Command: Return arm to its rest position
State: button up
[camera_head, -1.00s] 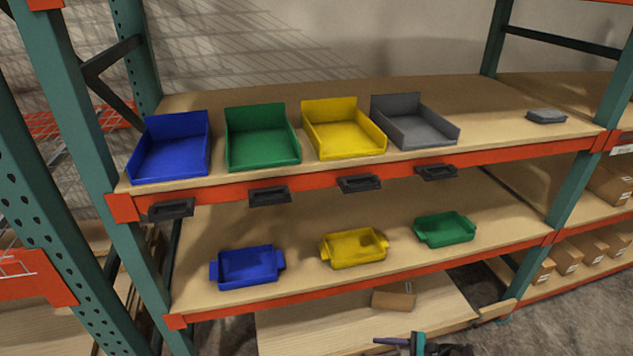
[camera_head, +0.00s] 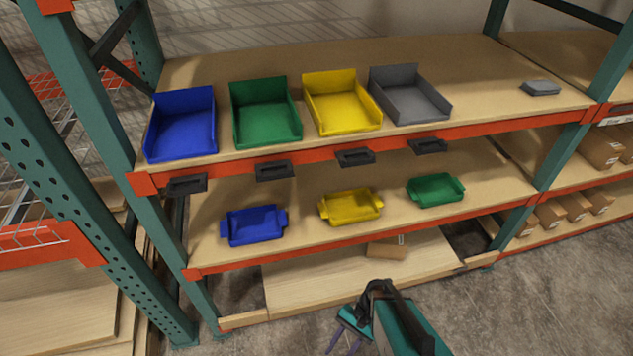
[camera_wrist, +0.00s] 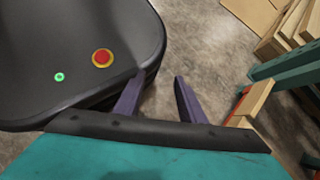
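My gripper (camera_wrist: 158,90) shows in the wrist view with its two purple fingers apart and nothing between them. It points down toward the concrete floor and the edge of my dark base, which has a red button and a green light. In the head view, my teal arm comes in at the bottom right of centre, and the gripper (camera_head: 345,338) hangs low in front of the shelf rack, clear of the shelves.
The upper shelf (camera_head: 450,60) holds blue, green, yellow and grey open bins and a small grey item (camera_head: 540,88). The lower shelf (camera_head: 300,180) holds blue (camera_head: 253,225), yellow (camera_head: 350,206) and green (camera_head: 435,189) trays. A cardboard box (camera_head: 388,247) lies below. Floor in front is free.

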jog(key=s+d+r+n+h, duration=0.1)
jog(key=s+d+n+h, duration=0.2)
jog(key=d, duration=0.7)
jog(key=n+h, duration=0.2)
jog(key=n, duration=0.2)
jog(key=shift+s+t+h, duration=0.35)
jog(key=shift+t+h, duration=0.05)
jog(key=shift+r, duration=0.1)
dwell(0.3)
